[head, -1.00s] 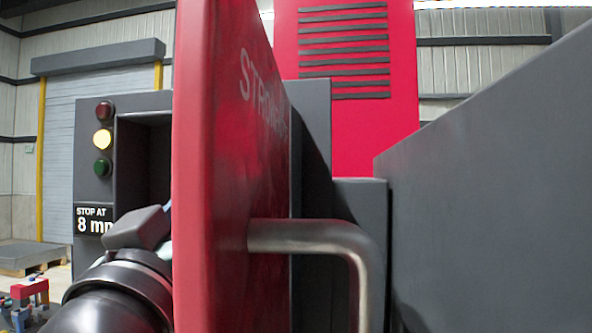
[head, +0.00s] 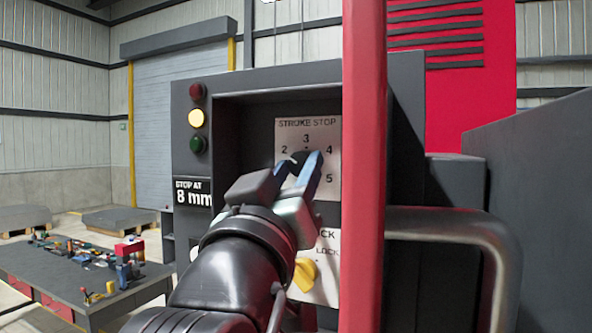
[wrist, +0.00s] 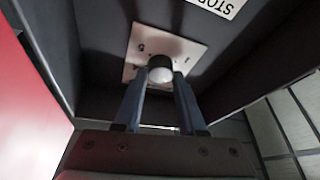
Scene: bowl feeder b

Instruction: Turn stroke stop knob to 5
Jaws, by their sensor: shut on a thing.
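The stroke stop plate (head: 323,132) is pale, with 2, 3, 4 and 5 visible around its knob. In the wrist view the rounded knob (wrist: 160,68) shows between the fingertips, in front of the plate (wrist: 186,47). The knob's pointer and exact setting cannot be told, as the fingers cover most of it.
The open red door (head: 364,160) stands edge-on just right of my gripper, with a metal handle (head: 450,222). A yellow lock knob (head: 304,275) sits below. A sign (head: 193,191) reads "STOP AT 8 mm". The amber lamp (head: 196,118) looks lit. A cluttered table (head: 65,275) stands left.

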